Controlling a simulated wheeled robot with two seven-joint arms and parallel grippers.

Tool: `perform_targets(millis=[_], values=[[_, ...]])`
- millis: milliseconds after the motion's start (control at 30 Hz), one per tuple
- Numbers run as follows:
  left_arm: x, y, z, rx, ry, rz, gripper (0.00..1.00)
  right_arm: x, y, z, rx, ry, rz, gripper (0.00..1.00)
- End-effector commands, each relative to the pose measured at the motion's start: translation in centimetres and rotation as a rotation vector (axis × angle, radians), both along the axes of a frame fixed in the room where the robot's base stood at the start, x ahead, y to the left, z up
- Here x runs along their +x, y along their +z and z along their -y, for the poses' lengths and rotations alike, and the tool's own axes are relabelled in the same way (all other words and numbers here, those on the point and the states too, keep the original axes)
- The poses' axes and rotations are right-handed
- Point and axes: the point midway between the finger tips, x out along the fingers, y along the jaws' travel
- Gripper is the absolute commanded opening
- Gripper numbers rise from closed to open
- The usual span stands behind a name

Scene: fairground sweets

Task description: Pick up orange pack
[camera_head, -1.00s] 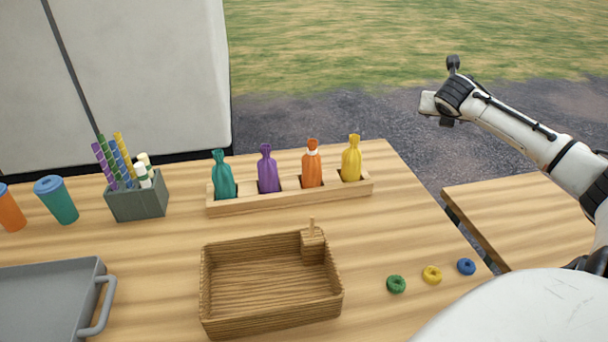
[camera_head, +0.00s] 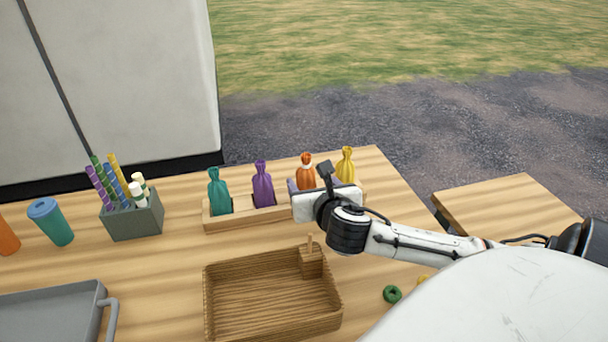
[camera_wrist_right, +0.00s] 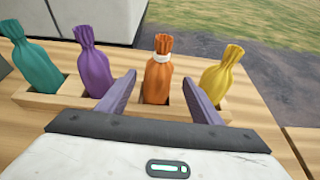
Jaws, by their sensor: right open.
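The orange pack (camera_head: 306,174) stands upright in the wooden rack (camera_head: 233,221), between the purple pack (camera_head: 263,184) and the yellow pack (camera_head: 345,165). My right gripper and wrist hide its lower part in the head view. In the right wrist view the orange pack (camera_wrist_right: 158,76), with a white band at its neck, stands between and beyond the fingers of my right gripper (camera_wrist_right: 161,90). The gripper is open and empty, with one finger towards the purple pack and the other towards the yellow one. My left gripper is not in view.
A teal pack (camera_head: 218,191) stands at the rack's left end. A brown basket (camera_head: 235,335) is in front of the rack. A grey straw holder (camera_head: 133,220), a teal cup (camera_head: 50,222) and a grey tray (camera_head: 50,315) are at left. A green ring (camera_head: 392,294) lies at right.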

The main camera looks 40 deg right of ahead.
Motion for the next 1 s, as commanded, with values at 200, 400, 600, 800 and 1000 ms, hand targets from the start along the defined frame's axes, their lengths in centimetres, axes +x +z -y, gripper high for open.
perform_targets(millis=[200,400,600,800,1000], values=[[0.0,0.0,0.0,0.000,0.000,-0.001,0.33,1.5,-1.3,0.9,-0.001,0.003,-0.017,0.59],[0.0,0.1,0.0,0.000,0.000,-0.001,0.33,3.8,-2.2,1.9,0.000,0.002,-0.016,0.59],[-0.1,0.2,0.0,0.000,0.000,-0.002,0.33,5.6,-3.1,3.0,-0.002,0.003,-0.017,0.59],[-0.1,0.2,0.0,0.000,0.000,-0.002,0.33,5.8,-3.2,3.1,-0.002,0.004,-0.016,0.59],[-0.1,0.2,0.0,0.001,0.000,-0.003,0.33,5.8,-3.2,3.1,-0.002,0.004,-0.016,0.39]])
